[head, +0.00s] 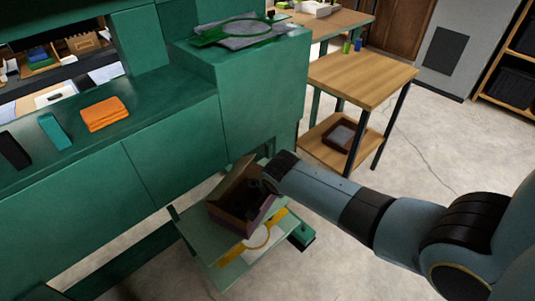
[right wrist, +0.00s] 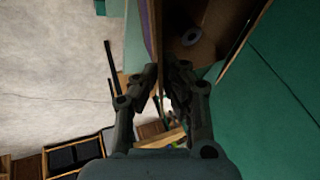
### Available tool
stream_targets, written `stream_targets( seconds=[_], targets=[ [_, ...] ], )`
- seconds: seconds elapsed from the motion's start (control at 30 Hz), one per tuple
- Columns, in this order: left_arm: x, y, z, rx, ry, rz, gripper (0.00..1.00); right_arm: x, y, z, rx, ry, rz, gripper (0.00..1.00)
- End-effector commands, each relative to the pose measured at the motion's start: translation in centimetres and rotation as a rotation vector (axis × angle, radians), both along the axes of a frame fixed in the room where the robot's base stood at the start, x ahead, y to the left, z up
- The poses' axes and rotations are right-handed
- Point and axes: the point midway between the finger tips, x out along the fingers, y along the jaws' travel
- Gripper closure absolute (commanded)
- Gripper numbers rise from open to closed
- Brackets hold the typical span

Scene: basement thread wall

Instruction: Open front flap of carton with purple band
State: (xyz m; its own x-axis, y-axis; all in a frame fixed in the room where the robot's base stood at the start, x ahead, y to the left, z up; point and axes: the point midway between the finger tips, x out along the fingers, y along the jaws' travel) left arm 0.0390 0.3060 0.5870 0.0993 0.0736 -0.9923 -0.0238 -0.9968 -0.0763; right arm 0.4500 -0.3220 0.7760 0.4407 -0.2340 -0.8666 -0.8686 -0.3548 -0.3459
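The carton (head: 226,219) is a brown open-topped box with a dull purple band on its side. It stands on a pale green pull-out shelf (head: 222,269), and a tan flap (head: 233,183) is raised at its left. My right gripper, dark at the carton's right upper edge, is partly hidden by my arm in the head view. In the right wrist view its fingertips (right wrist: 161,72) are close together with a thin brown carton flap (right wrist: 159,45) between them. A pale roll (right wrist: 192,37) lies inside the carton. My left gripper is not in view.
A green cabinet (head: 170,160) rises directly behind the shelf. An orange cloth stack (head: 104,114) lies on its top. A yellow-and-white item (head: 262,238) lies beside the carton. A wooden table (head: 362,76) stands at back right, with open floor (head: 440,150) in front.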

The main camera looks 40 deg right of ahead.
Motion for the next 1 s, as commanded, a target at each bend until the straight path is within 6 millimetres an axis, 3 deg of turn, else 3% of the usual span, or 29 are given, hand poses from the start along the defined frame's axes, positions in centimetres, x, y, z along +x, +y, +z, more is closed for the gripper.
stream_targets(
  seconds=[0.3,0.87,1.0],
  targets=[
    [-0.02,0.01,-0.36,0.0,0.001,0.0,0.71,-0.74,-0.25,-0.51,0.05,-0.118,-0.001,1.0],
    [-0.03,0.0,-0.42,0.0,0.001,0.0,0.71,-0.84,-0.26,-0.57,0.061,-0.144,0.0,1.0],
    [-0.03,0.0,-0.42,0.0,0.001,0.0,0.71,-0.83,-0.26,-0.56,0.061,-0.144,0.0,0.79]
  ],
)
